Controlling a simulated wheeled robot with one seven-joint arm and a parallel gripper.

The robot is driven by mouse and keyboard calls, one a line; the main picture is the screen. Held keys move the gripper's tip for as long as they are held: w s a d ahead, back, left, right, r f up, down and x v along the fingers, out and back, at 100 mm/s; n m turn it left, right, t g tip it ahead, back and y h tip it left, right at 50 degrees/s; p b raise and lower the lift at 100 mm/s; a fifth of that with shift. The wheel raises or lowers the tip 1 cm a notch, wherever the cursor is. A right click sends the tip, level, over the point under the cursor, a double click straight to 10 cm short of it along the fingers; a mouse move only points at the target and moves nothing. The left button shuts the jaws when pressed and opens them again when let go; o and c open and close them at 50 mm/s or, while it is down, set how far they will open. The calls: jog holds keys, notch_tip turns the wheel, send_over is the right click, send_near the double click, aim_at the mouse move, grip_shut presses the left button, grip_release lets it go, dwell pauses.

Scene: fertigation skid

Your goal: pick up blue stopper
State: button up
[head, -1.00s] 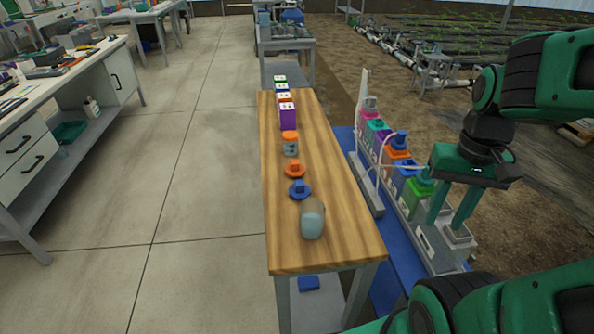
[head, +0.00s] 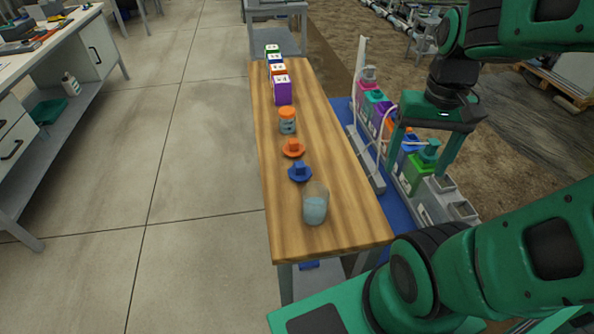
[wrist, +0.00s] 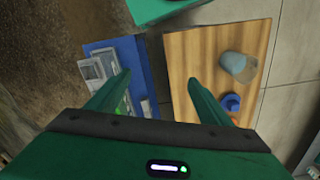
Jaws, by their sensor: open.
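The blue stopper (head: 300,173), a round disc with a raised knob, lies on the wooden bench between an orange stopper (head: 293,148) and a glass jar (head: 315,206). In the wrist view, a blue stopper (wrist: 231,103) shows beside the jar (wrist: 238,67), partly hidden by my right finger. My gripper (head: 416,168) is open and empty, fingers pointing down. It is over the row of bottles, to the right of the bench and apart from the stopper. In the wrist view, the gripper (wrist: 158,82) spans the gap between the blue platform and the bench.
Coloured bottles (head: 416,170) stand in a row on a blue platform right of the bench (head: 345,232). An upright post (head: 361,70) with thin tubing rises near them. An orange-lidded jar (head: 287,122) and several numbered boxes (head: 283,90) stand farther along the bench. The floor at left is clear.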

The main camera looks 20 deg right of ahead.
jog(key=w+a+n, duration=0.2)
jog(key=w+a, duration=0.3)
jog(key=w, duration=0.6)
jog(key=n, duration=0.2)
send_near(300, 164)
jog(key=shift+s+f, duration=0.1)
jog(key=f, duration=1)
jog(key=shift+w+f, duration=0.15)
jog(key=shift+w, duration=0.05)
jog(key=c, duration=1.1)
